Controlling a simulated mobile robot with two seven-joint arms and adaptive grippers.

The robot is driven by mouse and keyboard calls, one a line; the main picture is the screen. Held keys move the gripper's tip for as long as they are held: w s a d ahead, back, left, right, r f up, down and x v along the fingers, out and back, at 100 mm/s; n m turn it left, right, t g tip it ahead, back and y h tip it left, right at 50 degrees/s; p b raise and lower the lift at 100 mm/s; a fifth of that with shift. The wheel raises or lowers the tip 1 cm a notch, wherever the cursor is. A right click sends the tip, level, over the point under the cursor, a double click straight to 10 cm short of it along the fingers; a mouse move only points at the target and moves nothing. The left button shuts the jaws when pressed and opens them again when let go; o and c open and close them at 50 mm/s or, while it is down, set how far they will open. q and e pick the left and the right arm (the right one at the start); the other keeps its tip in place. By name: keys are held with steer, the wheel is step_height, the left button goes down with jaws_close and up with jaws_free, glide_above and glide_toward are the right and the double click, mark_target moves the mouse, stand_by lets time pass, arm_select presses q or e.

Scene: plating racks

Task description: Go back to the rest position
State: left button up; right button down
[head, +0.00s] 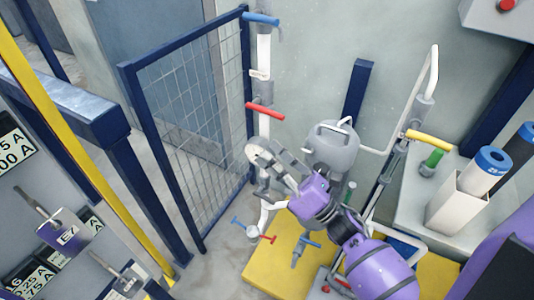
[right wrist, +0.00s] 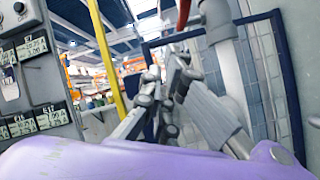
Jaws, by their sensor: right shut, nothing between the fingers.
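My right gripper (head: 263,164) is near the middle of the head view, at the end of my grey and purple right arm. Its fingers are shut with nothing between them. They point up and left, in front of or beside a white vertical pipe; I cannot tell whether they touch it. In the right wrist view the gripper (right wrist: 165,88) also shows, with the pipe (right wrist: 228,85) close on its right. My left gripper is not in view.
The pipe carries a red handle (head: 265,112) and a blue handle (head: 261,19). A blue-framed mesh fence (head: 190,125) stands left of it. A grey round vessel (head: 333,146) is behind my arm. A yellow platform (head: 262,282) lies below. Labelled grey panels are at left.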

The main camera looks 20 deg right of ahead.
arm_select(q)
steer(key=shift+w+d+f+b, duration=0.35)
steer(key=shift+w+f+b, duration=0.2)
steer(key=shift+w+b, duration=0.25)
arm_select(e)
steer(key=d+r+v, duration=0.1)
steer(key=v, duration=0.8)
steer(key=shift+s+r, duration=0.2)
steer(key=shift+r, duration=0.2)
